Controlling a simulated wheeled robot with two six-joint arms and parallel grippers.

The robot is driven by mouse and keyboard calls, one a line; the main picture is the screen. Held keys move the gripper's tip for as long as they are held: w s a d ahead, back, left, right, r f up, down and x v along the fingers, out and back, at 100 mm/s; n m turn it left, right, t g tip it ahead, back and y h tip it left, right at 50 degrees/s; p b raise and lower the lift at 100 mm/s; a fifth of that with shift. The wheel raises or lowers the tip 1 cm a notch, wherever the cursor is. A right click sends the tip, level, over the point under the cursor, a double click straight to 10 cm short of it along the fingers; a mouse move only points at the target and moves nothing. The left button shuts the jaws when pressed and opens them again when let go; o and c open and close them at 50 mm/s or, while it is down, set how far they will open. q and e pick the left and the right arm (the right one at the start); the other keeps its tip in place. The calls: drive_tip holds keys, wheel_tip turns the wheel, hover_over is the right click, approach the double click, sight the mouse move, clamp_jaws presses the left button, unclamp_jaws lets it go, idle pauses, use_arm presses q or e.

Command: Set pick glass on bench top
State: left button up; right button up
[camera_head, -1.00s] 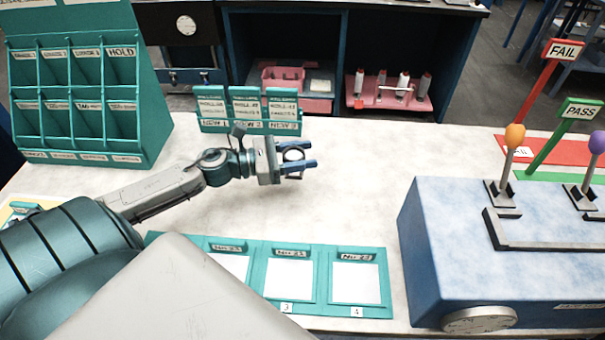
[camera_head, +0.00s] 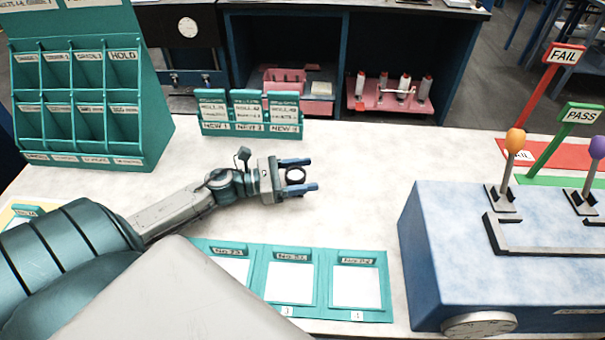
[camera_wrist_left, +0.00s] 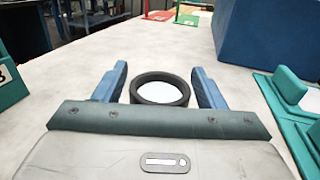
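The pick glass, a round lens in a black ring (camera_head: 295,175), appears to lie flat on the pale bench top (camera_head: 360,160). My left gripper (camera_head: 299,176) is low over the bench with its blue fingers on either side of the glass. In the left wrist view, the glass (camera_wrist_left: 160,90) sits between the spread fingers, with a narrow gap on each side. My left gripper is open there (camera_wrist_left: 160,88). My right gripper is not in view.
A green card rack (camera_head: 250,128) stands behind my gripper, and a taller green rack (camera_head: 80,155) is at the left. Green trays with white cards (camera_head: 320,312) lie in front. A blue box with levers (camera_head: 425,260) stands at the right. The bench between is clear.

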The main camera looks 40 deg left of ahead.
use_arm(q)
drive_tip(key=shift+r, duration=0.1)
idle(0.3)
drive_tip(key=shift+v, duration=0.8)
drive_tip(key=p+v, duration=0.4)
drive_tip(key=v, duration=0.5)
drive_tip(key=shift+s+a+r, duration=0.15)
drive_tip(key=shift+s, duration=0.1)
drive_tip(key=shift+s+a, duration=0.3)
